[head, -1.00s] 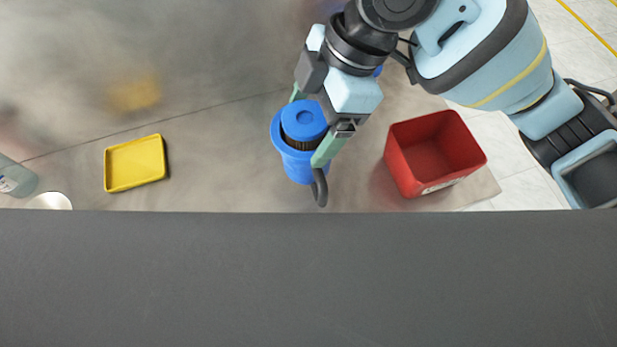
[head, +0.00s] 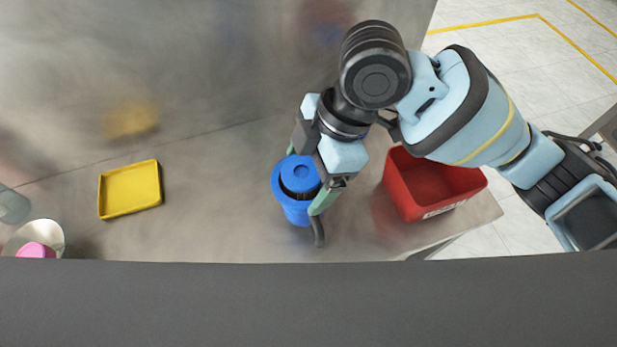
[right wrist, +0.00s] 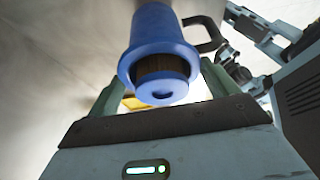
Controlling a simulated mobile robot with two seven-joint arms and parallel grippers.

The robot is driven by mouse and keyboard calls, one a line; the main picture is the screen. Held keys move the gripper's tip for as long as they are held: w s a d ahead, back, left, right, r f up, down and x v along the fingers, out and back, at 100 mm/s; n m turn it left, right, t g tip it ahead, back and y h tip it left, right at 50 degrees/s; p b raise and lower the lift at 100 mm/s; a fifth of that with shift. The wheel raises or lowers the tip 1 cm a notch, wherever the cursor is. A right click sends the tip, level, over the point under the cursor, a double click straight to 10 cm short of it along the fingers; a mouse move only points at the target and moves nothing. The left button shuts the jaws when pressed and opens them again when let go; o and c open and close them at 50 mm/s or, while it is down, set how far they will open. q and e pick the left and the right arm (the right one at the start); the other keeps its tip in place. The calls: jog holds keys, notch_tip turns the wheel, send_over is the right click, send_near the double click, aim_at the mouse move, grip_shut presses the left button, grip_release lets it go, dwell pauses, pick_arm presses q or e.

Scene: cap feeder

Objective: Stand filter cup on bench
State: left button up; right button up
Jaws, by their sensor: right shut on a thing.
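The filter cup (head: 296,208) is blue with a wide rim, a blue cap-like inner part above a brown ribbed band, and a dark curved handle. My right gripper (head: 306,178) is shut on it, with one green finger on each side below the rim. In the right wrist view the cup (right wrist: 158,28) shows between the fingers, its rimmed end toward the camera. The bench (head: 220,210) is grey metal and lies under the cup. I cannot tell whether the cup's base touches it.
A red bin (head: 398,190) stands close to the right of the cup, near the bench's right edge. A yellow tray (head: 130,190) lies at the left. A pale round container (head: 18,238) with a pink thing is at the far left. Bench between tray and cup is clear.

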notch_tip(320, 180, down, 3)
jog(key=shift+r, duration=0.1)
jog(key=shift+f, duration=0.35)
jog(key=o, duration=0.9)
jog(key=p+v, duration=0.1)
jog(key=v, duration=1)
jog(key=shift+a, duration=0.1)
jog(key=shift+d+r, duration=0.3)
jog(key=shift+r, duration=0.3)
